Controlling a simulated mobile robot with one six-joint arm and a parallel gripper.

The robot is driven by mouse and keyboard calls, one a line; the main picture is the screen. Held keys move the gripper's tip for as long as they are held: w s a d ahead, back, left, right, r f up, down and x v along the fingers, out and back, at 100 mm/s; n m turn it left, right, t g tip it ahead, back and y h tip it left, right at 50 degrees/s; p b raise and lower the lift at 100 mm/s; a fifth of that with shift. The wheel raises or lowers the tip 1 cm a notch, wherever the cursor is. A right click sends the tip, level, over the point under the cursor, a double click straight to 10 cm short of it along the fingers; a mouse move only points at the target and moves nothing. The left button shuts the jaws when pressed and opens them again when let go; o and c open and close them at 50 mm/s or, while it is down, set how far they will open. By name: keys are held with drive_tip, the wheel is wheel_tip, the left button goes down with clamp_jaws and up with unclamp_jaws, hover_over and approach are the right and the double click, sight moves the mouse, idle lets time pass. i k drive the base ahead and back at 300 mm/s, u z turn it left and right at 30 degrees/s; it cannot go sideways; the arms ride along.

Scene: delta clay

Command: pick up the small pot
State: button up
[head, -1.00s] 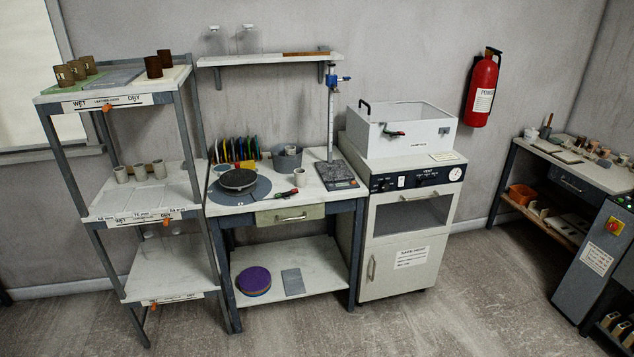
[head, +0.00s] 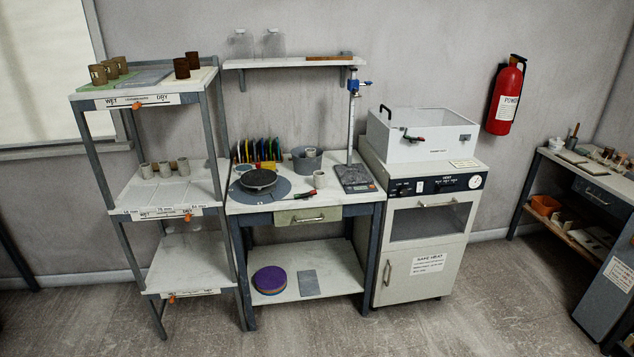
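Three similar grey pots (head: 164,170) stand in a row on the middle shelf of the rack at left. Several brown pots (head: 181,68) stand on the rack's top shelf. I cannot tell by size alone which pot the task names. My gripper is not in view.
A grey bucket (head: 308,165) and a row of coloured discs (head: 256,152) stand behind the wheel. A white cabinet (head: 420,270) adjoins the table at right. A wall shelf (head: 290,63) hangs above. The floor (head: 300,335) in front is clear.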

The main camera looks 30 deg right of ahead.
sight(319, 176)
drive_tip(key=u, duration=0.05)
drive_tip(key=i, duration=0.9)
drive_tip(key=z, duration=0.05)
